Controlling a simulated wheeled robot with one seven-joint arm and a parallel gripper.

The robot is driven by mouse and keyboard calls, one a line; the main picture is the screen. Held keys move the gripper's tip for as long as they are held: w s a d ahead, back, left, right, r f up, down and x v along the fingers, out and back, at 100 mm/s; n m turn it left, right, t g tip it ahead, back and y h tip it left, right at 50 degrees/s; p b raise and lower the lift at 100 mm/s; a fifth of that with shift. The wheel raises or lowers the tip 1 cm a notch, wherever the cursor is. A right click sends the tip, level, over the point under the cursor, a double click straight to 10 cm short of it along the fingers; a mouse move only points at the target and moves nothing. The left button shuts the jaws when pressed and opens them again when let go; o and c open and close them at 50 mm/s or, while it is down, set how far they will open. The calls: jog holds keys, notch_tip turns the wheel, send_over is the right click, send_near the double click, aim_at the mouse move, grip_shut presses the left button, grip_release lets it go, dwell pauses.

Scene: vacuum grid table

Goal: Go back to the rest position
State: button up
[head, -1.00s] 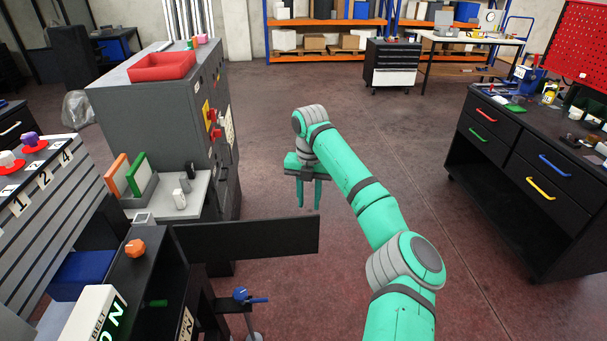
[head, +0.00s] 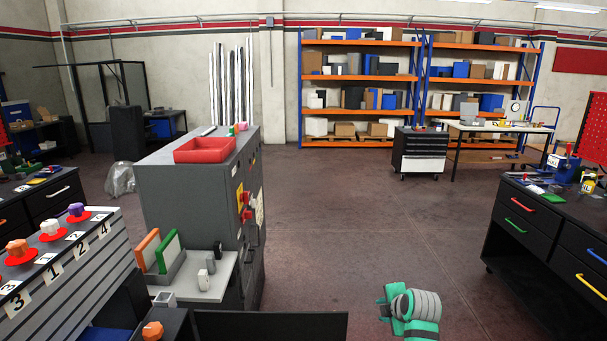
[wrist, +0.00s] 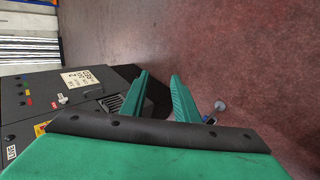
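My gripper shows in the wrist view (wrist: 158,92) as two green fingers with a gap between them. Nothing is held between them. In the head view only the top of my green and grey arm shows at the bottom right; the fingers are hidden below the frame. My gripper hangs over open floor, to the right of the grey cabinet (head: 200,175), and touches nothing that I can see.
A red tray (head: 205,150) sits on the cabinet. A numbered rack (head: 75,265) with knobs stands at the left. A dark panel (head: 270,325) juts out at the bottom. A black drawer bench (head: 545,250) stands at the right. The middle floor is clear.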

jog(key=s+a+f+m+t+h, duration=0.1)
jog(key=s+a+f+m, duration=0.35)
jog(key=f, duration=0.35)
jog(key=s+a+f+m+t, duration=0.1)
jog(key=s+a+f+m, duration=0.25)
jog(key=s+f, duration=0.35)
jog(key=s+a+f+m+t, duration=0.1)
jog(key=s+a+f+m, duration=0.1)
jog(key=s+a+f, duration=0.45)
jog(key=s+a+f+m+t, duration=0.1)
jog(key=s+a+m, duration=0.25)
jog(key=s, duration=0.65)
jog(key=s+a+r+m+t+h, duration=0.1)
jog(key=s+a+r+m, duration=0.1)
jog(key=s, duration=0.6)
jog(key=s+a+r+m, duration=0.1)
jog(key=s+a+r, duration=0.15)
jog(key=s, duration=0.55)
jog(key=s+a+r+m+t+y, duration=0.1)
jog(key=s+r+m+t, duration=0.1)
jog(key=s+r, duration=1)
jog(key=s+m, duration=0.1)
jog(key=s, duration=0.1)
jog(key=shift+s+a+r, duration=0.15)
jog(key=shift+s+r, duration=0.2)
jog(key=shift+r, duration=0.05)
